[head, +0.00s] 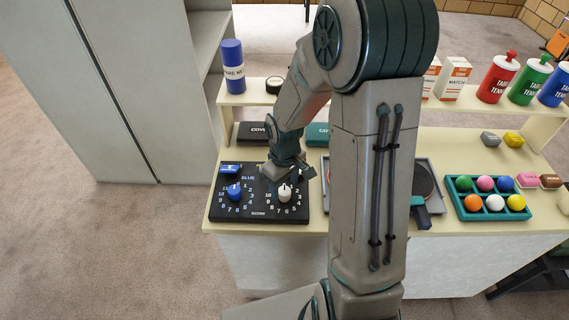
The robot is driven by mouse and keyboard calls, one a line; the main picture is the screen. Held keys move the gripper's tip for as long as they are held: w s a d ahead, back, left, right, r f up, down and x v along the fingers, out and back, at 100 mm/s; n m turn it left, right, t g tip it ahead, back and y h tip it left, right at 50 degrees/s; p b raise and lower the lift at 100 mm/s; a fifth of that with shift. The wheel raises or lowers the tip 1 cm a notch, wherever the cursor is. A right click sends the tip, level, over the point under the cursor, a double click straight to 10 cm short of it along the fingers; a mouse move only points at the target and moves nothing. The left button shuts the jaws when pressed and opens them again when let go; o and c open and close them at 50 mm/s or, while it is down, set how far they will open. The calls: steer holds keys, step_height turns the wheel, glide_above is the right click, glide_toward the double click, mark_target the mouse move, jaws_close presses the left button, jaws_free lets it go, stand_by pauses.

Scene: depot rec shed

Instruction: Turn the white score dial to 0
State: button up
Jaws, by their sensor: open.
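The black score board (260,214) lies on the left front of the cream table. Its white score dial (285,193) is on the right half, inside a ring of printed white numbers. The dial's pointer setting is too small to read. A blue score dial (234,192) is on the left half. My gripper (289,178) is open and points down just above and behind the white dial. Whether it touches the dial cannot be told. It hides the top of the white dial's number ring, and my arm hides the table to the right of the board.
A teal tray (461,208) of coloured balls stands at the right. A raised shelf at the back holds a blue can (232,66) and several lidded canisters. Dark and teal cases (253,133) lie behind the board. A grey cabinet (140,90) stands left of the table.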

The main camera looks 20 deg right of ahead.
mark_target(285, 191)
step_height(285, 191, up, 12)
steer(key=shift+f, duration=0.2)
stand_by(0.5)
steer(key=s+r+m+t, duration=0.1)
steer(key=s+r+m, duration=0.1)
steer(key=s, duration=0.5)
steer(key=s+r+m+t, duration=0.2)
steer(key=s+r+m, duration=0.1)
steer(key=s+r, duration=0.2)
steer(key=s, duration=0.2)
steer(key=shift+s+r+m, duration=0.15)
steer(key=shift+s+m, duration=0.15)
steer(key=shift+a, duration=0.1)
